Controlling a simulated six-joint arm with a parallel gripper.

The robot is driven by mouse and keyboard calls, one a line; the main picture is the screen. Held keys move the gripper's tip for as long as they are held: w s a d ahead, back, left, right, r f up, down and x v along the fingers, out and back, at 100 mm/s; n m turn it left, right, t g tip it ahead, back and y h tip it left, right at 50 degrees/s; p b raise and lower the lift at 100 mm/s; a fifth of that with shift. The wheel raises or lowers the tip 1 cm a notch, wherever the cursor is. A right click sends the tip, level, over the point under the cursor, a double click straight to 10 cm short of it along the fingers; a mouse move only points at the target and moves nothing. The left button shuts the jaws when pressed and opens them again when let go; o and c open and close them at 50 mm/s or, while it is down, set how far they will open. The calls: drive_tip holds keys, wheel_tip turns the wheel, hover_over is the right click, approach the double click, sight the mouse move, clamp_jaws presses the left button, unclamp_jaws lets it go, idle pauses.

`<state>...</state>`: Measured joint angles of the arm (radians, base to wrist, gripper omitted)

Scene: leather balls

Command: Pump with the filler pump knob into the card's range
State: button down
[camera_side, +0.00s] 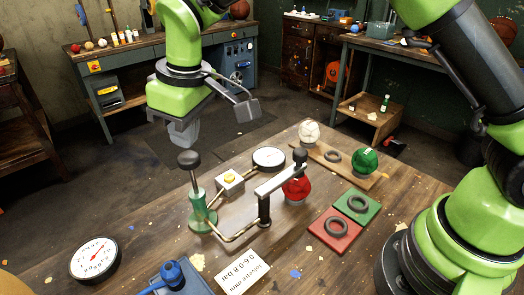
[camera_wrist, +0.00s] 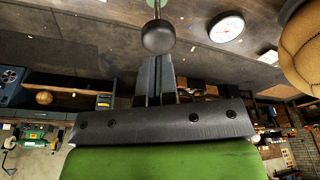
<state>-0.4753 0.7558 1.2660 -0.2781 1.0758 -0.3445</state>
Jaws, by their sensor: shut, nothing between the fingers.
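The filler pump has a green body (camera_side: 198,208) and a black round knob (camera_side: 188,159) on a raised rod. The knob also shows in the wrist view (camera_wrist: 158,37), right in front of my fingertips. My gripper (camera_side: 183,141) is shut and empty, just above or behind the knob; I cannot tell whether they touch. The white card (camera_side: 243,278) reads 0.6-0.8 bar, upside down. A pipe runs from the pump to a stand by a red ball (camera_side: 296,190). A gauge with a red needle (camera_side: 95,258) lies front left; its reading is too small to tell.
A second dial (camera_side: 268,158) and a yellow button box (camera_side: 230,181) stand behind the pump. A black-knobbed lever (camera_side: 299,156) reaches over the red ball. White (camera_side: 309,132) and green (camera_side: 365,161) balls sit on a wooden rack. Red and green pads (camera_side: 334,232) lie right.

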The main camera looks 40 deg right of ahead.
drive_tip(key=shift+f, duration=1.05)
idle(0.5)
idle(0.5)
idle(1.5)
idle(0.5)
drive_tip(key=shift+f, duration=2.9)
drive_tip(key=shift+r, duration=2.9)
